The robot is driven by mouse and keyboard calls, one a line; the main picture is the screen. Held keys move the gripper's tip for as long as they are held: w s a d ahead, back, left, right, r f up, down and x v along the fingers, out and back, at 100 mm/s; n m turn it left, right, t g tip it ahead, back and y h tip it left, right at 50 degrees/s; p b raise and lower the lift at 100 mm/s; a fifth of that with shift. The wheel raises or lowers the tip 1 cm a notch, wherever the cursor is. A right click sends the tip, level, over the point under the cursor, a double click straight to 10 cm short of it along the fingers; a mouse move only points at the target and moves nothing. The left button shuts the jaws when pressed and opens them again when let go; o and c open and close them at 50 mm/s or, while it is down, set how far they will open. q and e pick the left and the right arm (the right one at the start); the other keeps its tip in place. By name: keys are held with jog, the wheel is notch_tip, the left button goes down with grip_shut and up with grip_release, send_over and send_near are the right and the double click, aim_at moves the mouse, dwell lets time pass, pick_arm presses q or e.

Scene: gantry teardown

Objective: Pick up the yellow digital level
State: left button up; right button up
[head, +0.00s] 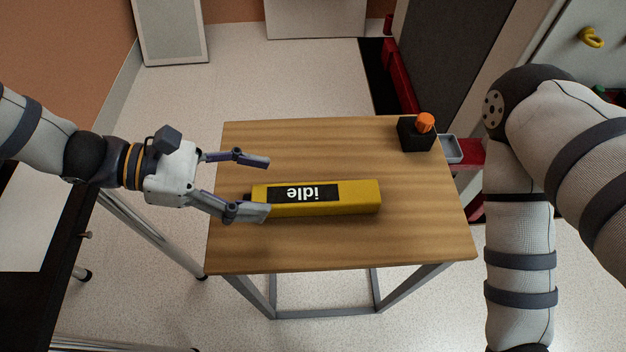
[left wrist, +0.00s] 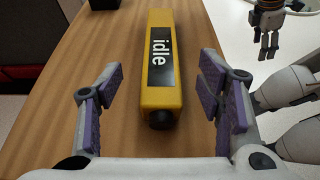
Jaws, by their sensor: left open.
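The yellow digital level (head: 355,197) lies flat on the wooden table, its long side running left to right in the head view. Its black display reads "idle", upside down there. My left gripper (head: 260,187) is open and empty at the level's left end. One finger is beyond the level and the other overlaps its near left corner. In the left wrist view the level (left wrist: 173,90) points away between the spread fingers (left wrist: 160,78), with a dark knob at its near end. My right gripper (left wrist: 268,42) shows small at the upper right of that view, away from the level.
The wooden table (head: 310,150) is mostly bare around the level. A black box with an orange knob (head: 425,122) stands at its back right corner, beside a small grey tray (head: 450,148). A dark table (head: 60,260) with a white sheet is at the left.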

aim_at(298, 194)
pick_arm(q)
jog(key=x, duration=0.8)
jog(key=shift+f, duration=0.25)
grip_shut()
